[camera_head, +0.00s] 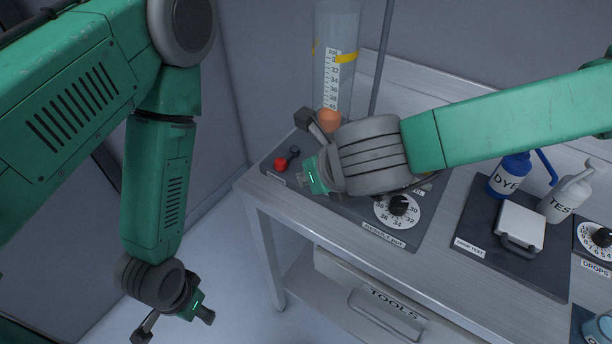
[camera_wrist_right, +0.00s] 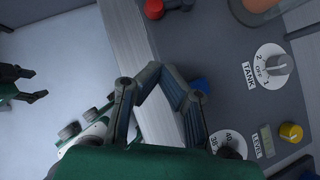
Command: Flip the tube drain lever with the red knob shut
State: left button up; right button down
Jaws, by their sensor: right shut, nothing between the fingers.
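The red knob (camera_head: 281,163) of the drain lever is at the left end of the dark panel, beside a small dark fitting (camera_head: 294,152). The red knob also shows at the top of the right wrist view (camera_wrist_right: 153,9). My right gripper (camera_head: 305,179) is shut and empty, close to the right of the knob and nearer the front; its fingers (camera_wrist_right: 146,78) point toward the panel's edge in the wrist view, apart from the knob. My left gripper (camera_head: 203,313) hangs low at left, away from the bench, and looks open in the right wrist view (camera_wrist_right: 32,84).
The clear tube (camera_head: 345,75) with a scale stands behind my right arm. An orange part (camera_head: 329,121) is at its foot. A result dial (camera_head: 398,209), dye bottle (camera_head: 508,174) and test bottle (camera_head: 566,196) are farther right. The floor left of the bench is clear.

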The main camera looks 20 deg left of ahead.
pick_arm(q)
jog(key=shift+s, duration=0.2)
pick_arm(e)
jog(key=v, duration=0.4)
jog(key=shift+s+a+r, duration=0.15)
jog(key=shift+s+r, duration=0.15)
jog(key=shift+s, duration=0.2)
pick_arm(q)
jog(key=shift+a, duration=0.15)
pick_arm(e)
jog(key=shift+a, duration=0.1)
